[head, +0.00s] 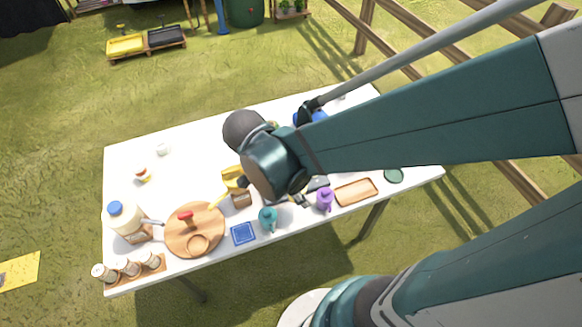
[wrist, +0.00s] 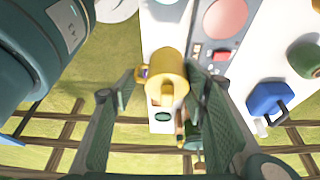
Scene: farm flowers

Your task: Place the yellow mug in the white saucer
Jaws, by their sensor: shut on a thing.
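The yellow mug (wrist: 172,84) shows in the wrist view between the two fingers of my gripper (wrist: 161,78). My gripper is shut on it, over the table. In the head view my wrist and arm cover the middle of the table and hide the grip. A yellow item (head: 232,177) shows left of my wrist there; I cannot tell whether it is the mug. A white round item (wrist: 116,9), possibly the saucer, is cut off at the top of the wrist view. I cannot make out the saucer in the head view.
The white table (head: 128,172) holds a round wooden board (head: 220,234), a teal mug (head: 268,219), a purple mug (head: 325,200), a wooden tray (head: 356,192) and a blue mug (wrist: 268,101). A blue coaster (head: 243,233) lies near the front edge. The back left has free room.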

